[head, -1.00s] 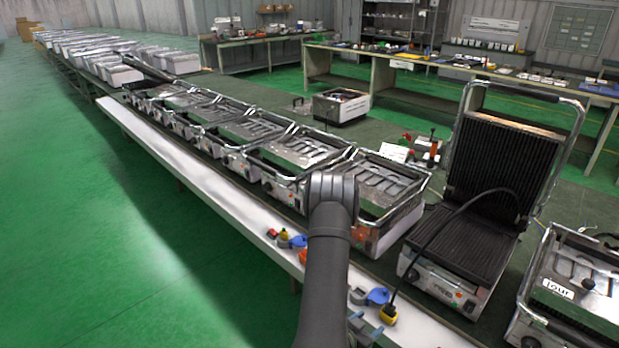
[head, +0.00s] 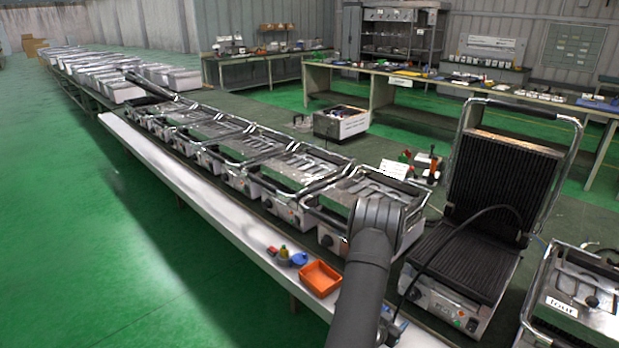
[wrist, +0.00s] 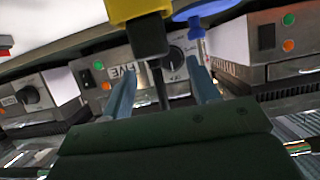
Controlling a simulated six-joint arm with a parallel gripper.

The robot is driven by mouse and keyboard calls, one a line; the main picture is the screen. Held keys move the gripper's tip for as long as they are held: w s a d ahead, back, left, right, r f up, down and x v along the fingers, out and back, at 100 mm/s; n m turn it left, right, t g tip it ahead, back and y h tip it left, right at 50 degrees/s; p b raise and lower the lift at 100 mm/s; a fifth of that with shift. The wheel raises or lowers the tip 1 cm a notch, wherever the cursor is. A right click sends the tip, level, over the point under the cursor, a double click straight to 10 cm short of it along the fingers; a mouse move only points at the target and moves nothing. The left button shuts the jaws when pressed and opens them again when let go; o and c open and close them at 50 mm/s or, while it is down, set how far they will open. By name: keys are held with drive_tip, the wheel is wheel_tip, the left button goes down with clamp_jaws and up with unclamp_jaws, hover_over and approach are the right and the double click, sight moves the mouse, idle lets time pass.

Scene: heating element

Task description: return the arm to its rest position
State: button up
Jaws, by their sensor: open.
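My arm (head: 366,275) reaches up from the bottom of the head view, with its elbow in front of the nearest closed grill. Most of my gripper is hidden behind it. In the wrist view my gripper (wrist: 161,70) shows two blue fingers spread apart. A yellow-and-black plug (wrist: 140,10) is at the top, just past the fingertips. A dark stem or cable runs down from it, in line with the gap between the fingers. I cannot tell whether it touches them; nothing looks clamped.
An open grill (head: 462,275) with a raised ribbed lid stands close on the right, its black cable (head: 440,243) looping toward my arm. A row of closed grills (head: 285,185) runs to the back left. An orange tray (head: 320,278) and small coloured parts lie on the white ledge (head: 190,175).

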drive_tip(key=shift+a+r, duration=0.1)
drive_tip(key=shift+r, duration=1.1)
idle(0.5)
